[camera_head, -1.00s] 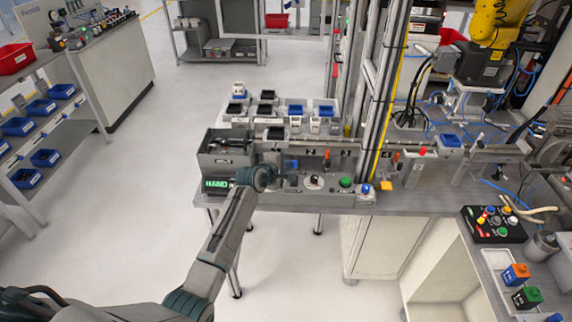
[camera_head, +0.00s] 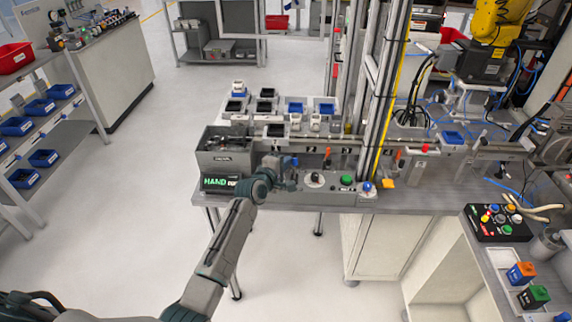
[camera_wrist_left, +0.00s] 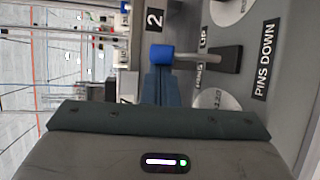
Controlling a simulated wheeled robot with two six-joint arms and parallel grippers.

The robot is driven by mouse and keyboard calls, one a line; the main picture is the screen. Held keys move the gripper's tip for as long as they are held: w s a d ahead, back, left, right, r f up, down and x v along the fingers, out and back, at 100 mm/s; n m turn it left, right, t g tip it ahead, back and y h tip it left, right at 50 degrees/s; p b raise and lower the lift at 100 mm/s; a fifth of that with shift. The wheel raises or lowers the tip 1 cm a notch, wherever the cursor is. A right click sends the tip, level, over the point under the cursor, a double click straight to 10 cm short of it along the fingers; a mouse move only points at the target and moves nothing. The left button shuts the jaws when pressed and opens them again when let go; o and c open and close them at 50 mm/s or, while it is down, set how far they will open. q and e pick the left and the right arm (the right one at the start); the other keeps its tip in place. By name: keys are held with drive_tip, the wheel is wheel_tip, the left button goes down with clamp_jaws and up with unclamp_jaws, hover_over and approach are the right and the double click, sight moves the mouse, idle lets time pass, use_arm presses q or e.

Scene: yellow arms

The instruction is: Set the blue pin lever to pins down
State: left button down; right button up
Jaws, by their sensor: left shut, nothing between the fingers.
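The pin lever's blue knob (camera_wrist_left: 161,53) sits on a thin metal rod that runs right to a dark slot (camera_wrist_left: 226,60) in the left wrist view. The rod leans to the PINS UP side, away from the PINS DOWN label (camera_wrist_left: 265,60). The knob also shows in the head view (camera_head: 294,161). My left gripper (camera_head: 289,184) is at the front panel beside the lever. Its blue-grey fingers (camera_wrist_left: 160,72) are shut and empty, with their tips right at the knob; I cannot tell whether they touch. My right gripper is not in view.
A black knob (camera_head: 315,179), a green button (camera_head: 346,180) and a blue-topped button (camera_head: 367,186) stand right of my gripper. A lit HAND display (camera_head: 219,183) is on the left. A conveyor with small trays lies behind. The floor in front is clear.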

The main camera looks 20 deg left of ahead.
sight(293, 163)
use_arm(q)
drive_tip(key=shift+s+d+f+b, duration=0.15)
drive_tip(key=shift+s+b, duration=0.3)
drive_tip(key=shift+b, duration=0.65)
drive_tip(key=shift+s+m+t+b, duration=0.3)
drive_tip(key=shift+s+t, duration=0.05)
drive_tip(key=shift+t, duration=0.45)
drive_tip(key=shift+s+d, duration=0.1)
drive_tip(key=shift+s, duration=0.1)
drive_tip(key=shift+s+d+b, duration=0.1)
drive_tip(key=shift+s+b, duration=0.35)
drive_tip(key=shift+b, duration=0.65)
drive_tip(key=shift+s+f+b, duration=0.1)
drive_tip(key=shift+f+b, duration=0.1)
drive_tip(key=shift+b, duration=0.2)
drive_tip(key=t+b, duration=0.1)
drive_tip(key=m+t+b, duration=0.1)
drive_tip(key=b, duration=0.1)
drive_tip(key=shift+s+d+h, duration=0.15)
drive_tip(key=shift+s+h, duration=0.15)
drive_tip(key=shift+s, duration=0.05)
drive_tip(key=shift+s+t+b, duration=0.1)
drive_tip(key=shift+t+b, duration=0.2)
drive_tip(key=shift+b, duration=0.4)
drive_tip(key=shift+s+d+b, duration=0.1)
drive_tip(key=shift+s+b, duration=0.1)
drive_tip(key=shift+b, duration=0.35)
